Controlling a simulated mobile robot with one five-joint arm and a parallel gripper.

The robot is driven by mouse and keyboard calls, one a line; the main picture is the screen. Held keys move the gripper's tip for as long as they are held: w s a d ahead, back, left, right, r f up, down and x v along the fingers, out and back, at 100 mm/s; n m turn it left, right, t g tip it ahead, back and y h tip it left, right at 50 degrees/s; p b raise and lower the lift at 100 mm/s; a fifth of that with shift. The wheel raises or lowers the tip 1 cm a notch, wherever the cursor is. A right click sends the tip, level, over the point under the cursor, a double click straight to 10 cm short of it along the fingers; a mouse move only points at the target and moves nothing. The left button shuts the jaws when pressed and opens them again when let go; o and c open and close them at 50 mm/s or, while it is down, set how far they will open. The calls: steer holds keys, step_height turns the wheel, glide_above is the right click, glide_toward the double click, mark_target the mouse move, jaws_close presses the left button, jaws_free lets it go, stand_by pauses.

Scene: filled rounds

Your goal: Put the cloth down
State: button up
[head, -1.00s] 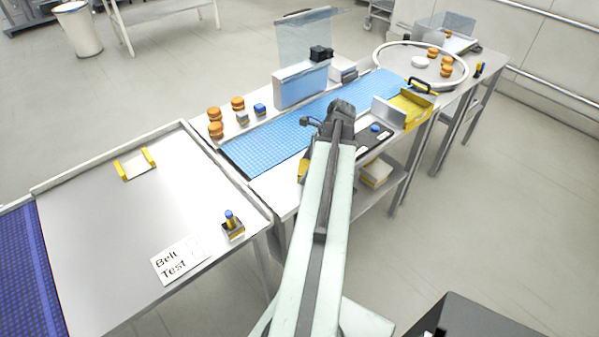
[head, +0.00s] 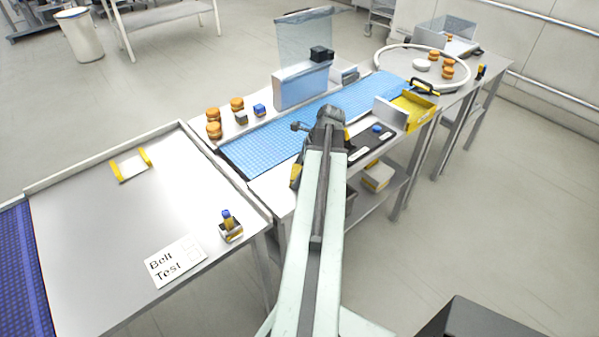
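I can make out no cloth in the head view. My pale arm reaches up the middle of the picture to a dark joint (head: 330,118) over the near edge of the blue belt. My gripper is hidden behind this arm, so its fingers and anything in them do not show. A small yellow and dark piece (head: 296,173) shows just left of the arm at the table's front edge; I cannot tell what it is.
The blue belt (head: 255,147) has orange rounds (head: 214,131) and small blocks along its far left side. A grey table (head: 95,225) at left holds a "Belt Test" card (head: 174,262) and a blue-knobbed block (head: 230,228). A round turntable (head: 405,52) stands at the back right.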

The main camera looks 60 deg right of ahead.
steer(key=shift+o, duration=0.9)
steer(key=shift+r, duration=0.1)
steer(key=shift+r+p, duration=0.3)
steer(key=shift+p, duration=0.15)
steer(key=p+v, duration=1)
steer(key=v, duration=0.1)
steer(key=shift+s+r+p, duration=0.2)
steer(key=shift+s+p, duration=0.05)
steer(key=shift+p, duration=0.05)
steer(key=shift+d, duration=0.1)
steer(key=shift+w, duration=0.1)
